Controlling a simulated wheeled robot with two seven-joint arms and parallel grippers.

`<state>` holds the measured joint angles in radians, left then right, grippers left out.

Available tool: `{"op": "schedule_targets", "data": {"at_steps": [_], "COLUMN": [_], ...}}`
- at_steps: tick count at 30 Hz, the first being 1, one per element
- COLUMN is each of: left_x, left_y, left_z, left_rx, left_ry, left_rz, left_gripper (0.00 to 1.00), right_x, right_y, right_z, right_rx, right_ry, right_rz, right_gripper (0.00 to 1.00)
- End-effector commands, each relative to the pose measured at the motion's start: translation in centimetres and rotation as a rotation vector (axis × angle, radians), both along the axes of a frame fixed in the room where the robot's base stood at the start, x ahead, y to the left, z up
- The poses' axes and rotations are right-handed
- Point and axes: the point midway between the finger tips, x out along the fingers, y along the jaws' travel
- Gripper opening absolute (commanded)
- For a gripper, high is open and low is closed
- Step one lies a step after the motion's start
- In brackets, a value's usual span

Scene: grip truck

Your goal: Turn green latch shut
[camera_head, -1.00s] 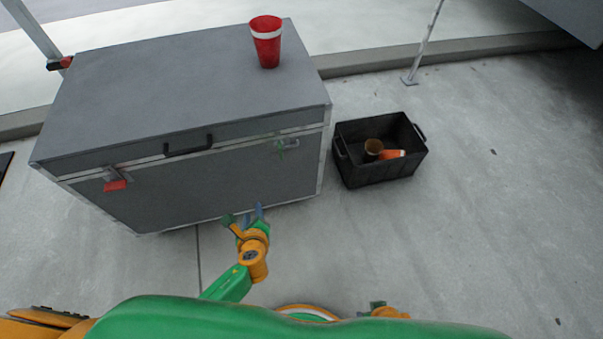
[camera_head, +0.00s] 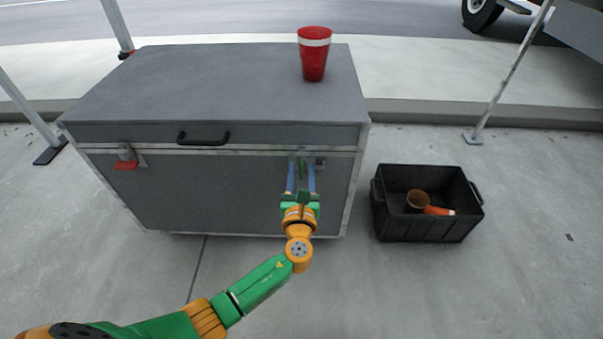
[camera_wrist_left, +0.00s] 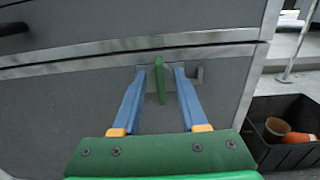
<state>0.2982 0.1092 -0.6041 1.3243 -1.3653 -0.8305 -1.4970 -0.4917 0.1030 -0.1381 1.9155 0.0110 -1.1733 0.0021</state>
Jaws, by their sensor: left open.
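The green latch (camera_head: 302,171) is on the front of the grey case, at the right, just under the lid seam. In the left wrist view the latch (camera_wrist_left: 159,79) stands upright, its top near the metal seam. My left gripper (camera_head: 301,180) is in front of it, open. Its two blue fingers (camera_wrist_left: 155,84) lie on either side of the latch, with gaps visible on both sides. Whether the fingertips reach the case face is hard to tell. My right gripper is not in view.
The grey case (camera_head: 220,85) has a black handle (camera_head: 203,138), a red latch (camera_head: 126,163) at the left and a red cup (camera_head: 314,54) on its lid. A black crate (camera_head: 425,226) with a brown cup and an orange item stands to the right. A pole foot (camera_head: 472,138) is behind it.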

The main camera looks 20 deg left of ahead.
Motion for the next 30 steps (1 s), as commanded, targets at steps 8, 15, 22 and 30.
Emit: {"op": "schedule_targets", "data": {"at_steps": [8, 15, 22, 30], "left_x": [0.0, 0.0, -0.1, -0.1], "left_y": [0.0, 0.0, 0.0, 0.2], "left_z": [0.0, -0.1, -0.1, -0.3], "left_rx": [0.000, -0.008, -0.089, -0.303], "left_ry": [0.000, -0.001, -0.026, -0.086], "left_rz": [0.000, 0.000, 0.000, 0.000], "left_gripper": [0.00, 0.00, 0.00, 0.00], "right_x": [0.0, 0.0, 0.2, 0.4], "right_y": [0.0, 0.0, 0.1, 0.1], "right_z": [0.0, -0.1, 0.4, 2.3], "right_rx": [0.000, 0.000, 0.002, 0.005], "right_ry": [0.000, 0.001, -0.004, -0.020], "right_rz": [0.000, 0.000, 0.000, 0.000], "right_gripper": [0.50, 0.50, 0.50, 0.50]}}
